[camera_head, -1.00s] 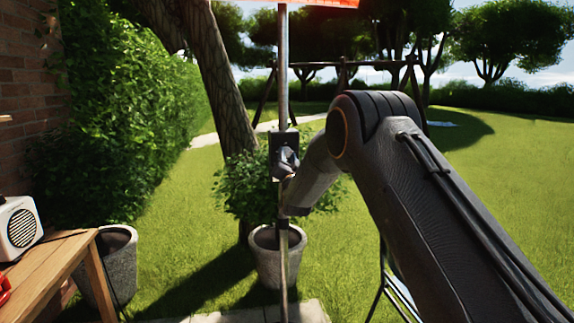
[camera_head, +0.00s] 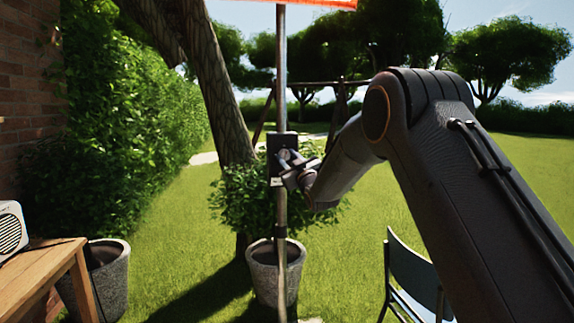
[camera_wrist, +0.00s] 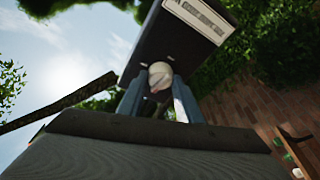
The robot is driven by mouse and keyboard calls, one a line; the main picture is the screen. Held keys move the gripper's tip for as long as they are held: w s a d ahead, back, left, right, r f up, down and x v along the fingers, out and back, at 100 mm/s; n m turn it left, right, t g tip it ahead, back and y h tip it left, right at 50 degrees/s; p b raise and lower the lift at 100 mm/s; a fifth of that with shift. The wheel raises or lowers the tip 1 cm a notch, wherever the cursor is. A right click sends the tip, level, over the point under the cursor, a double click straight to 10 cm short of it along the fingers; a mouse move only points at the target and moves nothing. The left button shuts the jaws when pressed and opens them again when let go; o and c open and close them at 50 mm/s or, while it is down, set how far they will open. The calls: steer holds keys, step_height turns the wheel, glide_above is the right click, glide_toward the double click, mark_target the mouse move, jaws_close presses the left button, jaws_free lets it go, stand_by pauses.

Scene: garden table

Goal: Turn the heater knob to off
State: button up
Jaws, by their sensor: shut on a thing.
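The heater's dark control box (camera_head: 281,145) is fixed on a metal pole (camera_head: 281,80) near the middle of the head view. In the wrist view the box (camera_wrist: 178,45) fills the upper middle, with a pale printed label (camera_wrist: 203,17) on one face. A pale round knob (camera_wrist: 160,76) stands out from the box. My gripper (camera_head: 287,161) is at the front of the box, and in the wrist view its two fingers (camera_wrist: 158,90) lie on either side of the knob, shut on it. The knob's marks and setting cannot be read.
The orange-red heater top (camera_head: 300,2) shows at the upper edge. A wooden table (camera_head: 45,268) with a white speaker (camera_head: 10,230) stands at left. Stone planters (camera_head: 262,272) and a folding chair (camera_head: 412,268) stand on the lawn.

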steer(key=shift+n+g+y+b, duration=0.35)
steer(key=shift+n+b, duration=0.25)
steer(key=shift+n, duration=1)
steer(key=shift+n+g, duration=0.25)
steer(key=shift+n, duration=0.05)
steer(key=o, duration=1)
steer(key=shift+o, duration=0.2)
steer(key=b+v, duration=0.1)
steer(key=v, duration=0.6)
steer(key=shift+s+d, duration=0.2)
steer(key=shift+s, duration=0.15)
steer(key=shift+f, duration=0.1)
